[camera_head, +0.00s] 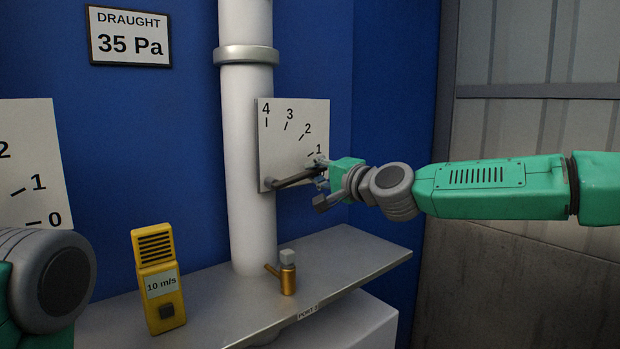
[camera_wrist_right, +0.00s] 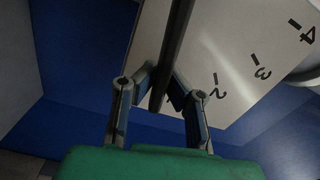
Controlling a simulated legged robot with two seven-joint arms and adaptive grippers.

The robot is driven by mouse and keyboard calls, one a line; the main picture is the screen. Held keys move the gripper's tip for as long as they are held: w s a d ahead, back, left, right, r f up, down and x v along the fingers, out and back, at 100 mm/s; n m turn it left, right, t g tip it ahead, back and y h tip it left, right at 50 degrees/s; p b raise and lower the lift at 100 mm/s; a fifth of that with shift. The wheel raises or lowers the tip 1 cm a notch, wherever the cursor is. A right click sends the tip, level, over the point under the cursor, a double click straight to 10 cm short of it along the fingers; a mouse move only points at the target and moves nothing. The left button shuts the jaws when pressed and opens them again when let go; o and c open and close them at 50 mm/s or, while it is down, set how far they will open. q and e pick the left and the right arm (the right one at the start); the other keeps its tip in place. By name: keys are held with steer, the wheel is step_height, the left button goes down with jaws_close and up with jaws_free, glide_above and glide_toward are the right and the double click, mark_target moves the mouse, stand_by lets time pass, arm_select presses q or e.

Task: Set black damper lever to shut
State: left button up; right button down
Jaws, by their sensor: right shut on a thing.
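The black damper lever (camera_head: 295,179) pivots at the lower left of a white scale plate (camera_head: 283,140) on the white pipe. It points right and slightly up, just below the 1 mark; any 0 mark is hidden behind my gripper. My right gripper (camera_head: 321,173) is shut on the lever's outer end. In the right wrist view the lever (camera_wrist_right: 173,42) runs down between the two fingers of the gripper (camera_wrist_right: 162,84), with the plate (camera_wrist_right: 235,55) behind. My left gripper is out of view; only part of my left arm shows at the lower left.
A grey shelf (camera_head: 345,262) below holds a yellow meter (camera_head: 157,280) reading 10 m/s and a brass valve (camera_head: 288,277). A second scale plate (camera_head: 27,165) is at the left. A sign (camera_head: 130,36) reads DRAUGHT 35 Pa. Blue wall lies behind.

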steer(key=shift+d+f+m+b, duration=0.1)
steer(key=shift+f+m+b, duration=0.75)
steer(key=shift+f+m, duration=0.3)
steer(key=shift+f, duration=0.1)
steer(key=c, duration=1.6)
jaws_free()
steer(key=shift+w+d, duration=0.1)
steer(key=shift+d, duration=0.1)
steer(key=shift+d+r, duration=0.1)
steer(key=shift+r, duration=0.1)
steer(key=v, duration=1.2)
steer(key=shift+f, duration=0.15)
